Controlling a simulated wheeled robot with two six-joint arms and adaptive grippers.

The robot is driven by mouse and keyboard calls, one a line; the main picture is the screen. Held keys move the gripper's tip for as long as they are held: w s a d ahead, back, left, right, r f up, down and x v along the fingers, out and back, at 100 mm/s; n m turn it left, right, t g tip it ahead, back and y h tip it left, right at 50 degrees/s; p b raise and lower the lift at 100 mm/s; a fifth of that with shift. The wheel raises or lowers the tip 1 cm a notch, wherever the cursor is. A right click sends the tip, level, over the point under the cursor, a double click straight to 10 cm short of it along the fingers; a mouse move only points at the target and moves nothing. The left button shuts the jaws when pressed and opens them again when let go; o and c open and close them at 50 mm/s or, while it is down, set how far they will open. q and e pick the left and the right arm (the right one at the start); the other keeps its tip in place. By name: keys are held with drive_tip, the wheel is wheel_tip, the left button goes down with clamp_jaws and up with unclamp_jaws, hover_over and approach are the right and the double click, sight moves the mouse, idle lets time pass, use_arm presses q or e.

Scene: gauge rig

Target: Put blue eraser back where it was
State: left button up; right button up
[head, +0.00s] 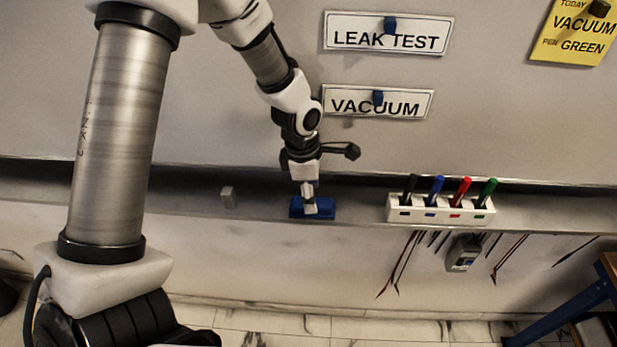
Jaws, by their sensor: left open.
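The blue eraser (325,210) lies on the grey ledge (265,205) below the board, at the middle of the head view. My left gripper (309,204) reaches down from above and is right at the eraser, its fingertips overlapping the eraser's middle. The gripper is open. I cannot tell whether the fingers touch the eraser, and they hide part of its top. My right gripper is not in view.
A white holder (441,211) with black, blue, red and green pens stands right of the eraser. Signs read LEAK TEST (387,35) and VACUUM (377,102). A yellow note (574,32) hangs upper right.

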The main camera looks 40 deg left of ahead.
use_arm(q)
wheel_tip(320, 180, up, 10)
drive_tip(key=a+b, duration=0.1)
drive_tip(key=b, duration=0.1)
drive_tip(key=shift+s+r, duration=0.25)
drive_tip(key=shift+s, duration=0.1)
drive_tip(key=shift+a, duration=0.1)
idle(1.1)
